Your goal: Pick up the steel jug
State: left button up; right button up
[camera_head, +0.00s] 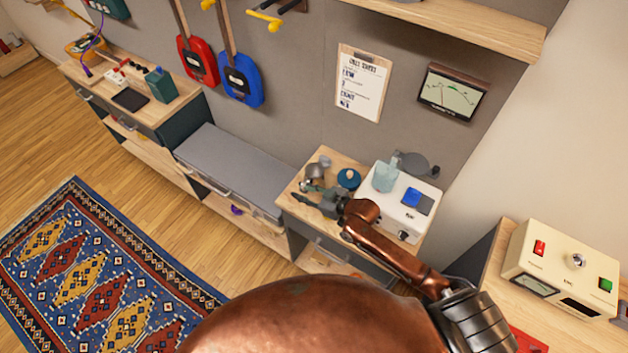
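A small grey metal vessel that looks like the steel jug (314,171) stands near the back left of the wooden-topped cabinet (292,207). My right arm comes in from the lower right, over the cabinet. My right gripper (306,187) is dark and points left, close in front of the jug. The gripper overlaps the jug's lower part in the picture, so I cannot tell whether they touch. The fingers are too small and dark to show whether they are open or shut. My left gripper is not in view.
A blue round object (348,178) sits right of the jug. A white box (407,204) with a blue panel stands farther right, with a pale blue vessel (385,177) on it. A grey padded bench (230,165) adjoins on the left. The wall stands close behind.

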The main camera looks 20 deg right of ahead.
jog(key=shift+w, duration=0.1)
grip_shut()
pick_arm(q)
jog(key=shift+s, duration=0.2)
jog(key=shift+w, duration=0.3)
